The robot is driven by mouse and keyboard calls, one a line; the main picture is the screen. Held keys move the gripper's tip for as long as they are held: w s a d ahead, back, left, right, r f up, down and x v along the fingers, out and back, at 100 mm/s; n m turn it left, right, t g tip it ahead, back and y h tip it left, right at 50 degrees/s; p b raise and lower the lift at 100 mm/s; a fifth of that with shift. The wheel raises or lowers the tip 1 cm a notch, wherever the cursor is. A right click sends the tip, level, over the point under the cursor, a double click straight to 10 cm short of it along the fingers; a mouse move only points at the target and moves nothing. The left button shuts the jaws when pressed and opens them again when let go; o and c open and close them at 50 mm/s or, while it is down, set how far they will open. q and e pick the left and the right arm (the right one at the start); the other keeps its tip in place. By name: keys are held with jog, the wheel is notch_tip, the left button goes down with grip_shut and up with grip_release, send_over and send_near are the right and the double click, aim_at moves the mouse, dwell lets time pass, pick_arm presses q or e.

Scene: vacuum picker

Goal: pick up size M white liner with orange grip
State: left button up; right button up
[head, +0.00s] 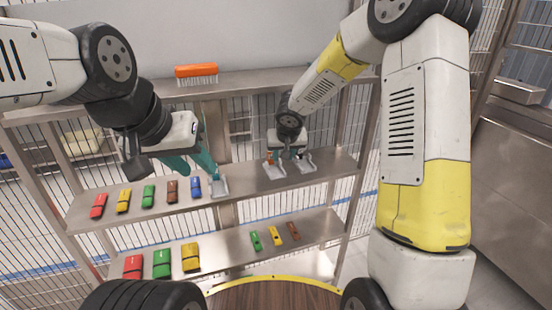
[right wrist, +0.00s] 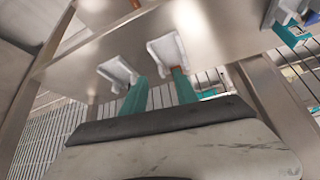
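A white liner with an orange grip (head: 274,170) lies on the right part of the middle shelf; it also shows in the right wrist view (right wrist: 167,50), its orange partly behind a finger. A second white liner (head: 306,164) lies beside it, its grip hidden; it also shows in the right wrist view (right wrist: 118,72). A third white liner (head: 220,187) with a bluish grip lies farther left. No size marking is readable. My right gripper (right wrist: 160,85) has its teal fingers apart, close to the first two liners. My left gripper (head: 199,172) has its teal fingers apart near the third liner.
Several coloured items, such as a blue one (head: 196,187), line the middle shelf (head: 250,178) on the left. More items, such as a green one (head: 162,264), stand on the lower shelf (head: 222,254). An orange brush (head: 197,73) lies on the top shelf. Wire fencing stands behind.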

aim_at(281, 162)
jog(key=x, duration=0.6)
jog(key=shift+w+a+r, duration=0.1)
jog(key=shift+w+r, duration=0.1)
jog(key=shift+w, duration=0.05)
grip_shut()
